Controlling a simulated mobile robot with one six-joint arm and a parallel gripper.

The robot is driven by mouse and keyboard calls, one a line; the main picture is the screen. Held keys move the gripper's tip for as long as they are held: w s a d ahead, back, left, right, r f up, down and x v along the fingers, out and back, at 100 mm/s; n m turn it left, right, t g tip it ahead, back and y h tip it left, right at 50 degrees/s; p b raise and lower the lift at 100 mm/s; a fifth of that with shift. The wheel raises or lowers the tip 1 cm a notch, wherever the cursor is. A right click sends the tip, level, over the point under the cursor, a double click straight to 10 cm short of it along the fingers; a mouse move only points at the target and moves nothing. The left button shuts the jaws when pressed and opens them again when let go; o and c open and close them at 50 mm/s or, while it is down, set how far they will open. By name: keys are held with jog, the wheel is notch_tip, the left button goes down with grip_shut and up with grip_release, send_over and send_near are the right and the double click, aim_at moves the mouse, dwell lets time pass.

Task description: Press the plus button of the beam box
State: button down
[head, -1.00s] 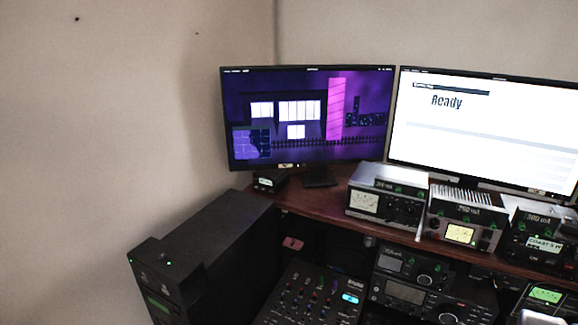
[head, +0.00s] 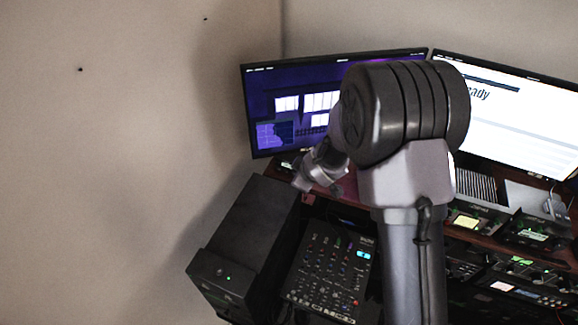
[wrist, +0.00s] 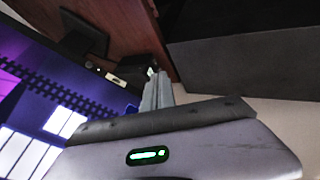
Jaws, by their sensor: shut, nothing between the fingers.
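My gripper (wrist: 157,80) is shut and empty; in the wrist view its fingers point at the shelf edge. In the head view my gripper (head: 304,182) is low in front of the left monitor, partly covered by my arm. A small dark box, possibly the beam box, shows only as a sliver (head: 286,163) behind it on the shelf's left end. In the wrist view a small piece with a pale green glint (wrist: 151,71) sits just beyond the fingertips. I cannot make out a plus button or tell whether the fingers touch anything.
The left monitor (head: 270,100) stands close behind my gripper; its foot (wrist: 84,38) shows in the wrist view. A black cabinet (head: 245,235) stands below left and a mixer (head: 325,270) below. Several radios line the shelf at right. The wall at left is clear.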

aim_at(292, 158)
jog(key=x, duration=1)
